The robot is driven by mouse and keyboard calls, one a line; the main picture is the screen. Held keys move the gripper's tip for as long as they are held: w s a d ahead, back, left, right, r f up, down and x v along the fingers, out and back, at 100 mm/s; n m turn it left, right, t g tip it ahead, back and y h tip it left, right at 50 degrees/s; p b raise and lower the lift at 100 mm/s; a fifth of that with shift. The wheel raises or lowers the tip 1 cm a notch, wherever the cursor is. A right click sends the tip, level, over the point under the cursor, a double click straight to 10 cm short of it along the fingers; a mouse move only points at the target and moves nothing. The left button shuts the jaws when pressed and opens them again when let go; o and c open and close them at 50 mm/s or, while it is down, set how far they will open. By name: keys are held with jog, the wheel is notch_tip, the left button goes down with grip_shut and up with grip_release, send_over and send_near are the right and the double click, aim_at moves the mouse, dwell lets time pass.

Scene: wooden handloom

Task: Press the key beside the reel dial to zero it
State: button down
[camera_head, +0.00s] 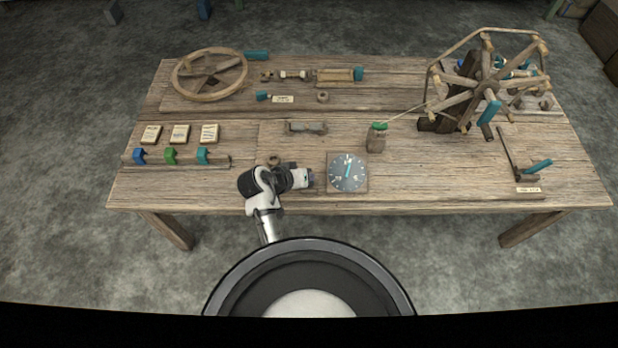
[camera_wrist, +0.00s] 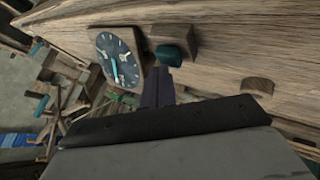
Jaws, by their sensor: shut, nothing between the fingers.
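The reel dial (camera_head: 347,173) is a dark round face with pale marks and a teal hand, set in a square wooden plate near the table's front edge. It also shows upper left in the wrist view (camera_wrist: 117,60). Beside it in that view is a teal key (camera_wrist: 172,56) on a wooden block. My gripper (camera_head: 309,178) is shut and empty, just left of the dial. In the wrist view its dark fingertips (camera_wrist: 158,72) are right at the teal key; I cannot tell whether they touch it. In the head view the key is hidden by my gripper.
A wooden reel (camera_head: 483,88) stands at the right, with a thread to a green-topped block (camera_head: 376,138). A small round wooden piece (camera_head: 275,160) lies close behind my wrist. A grey-brown bar (camera_head: 306,127) lies behind the dial. A rack with coloured pieces (camera_head: 180,160) is left.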

jog(key=shift+r+p, duration=0.3)
jog(key=shift+r, duration=0.25)
notch_tip(320, 180, up, 5)
jog(key=p, duration=0.5)
jog(key=shift+r, duration=0.1)
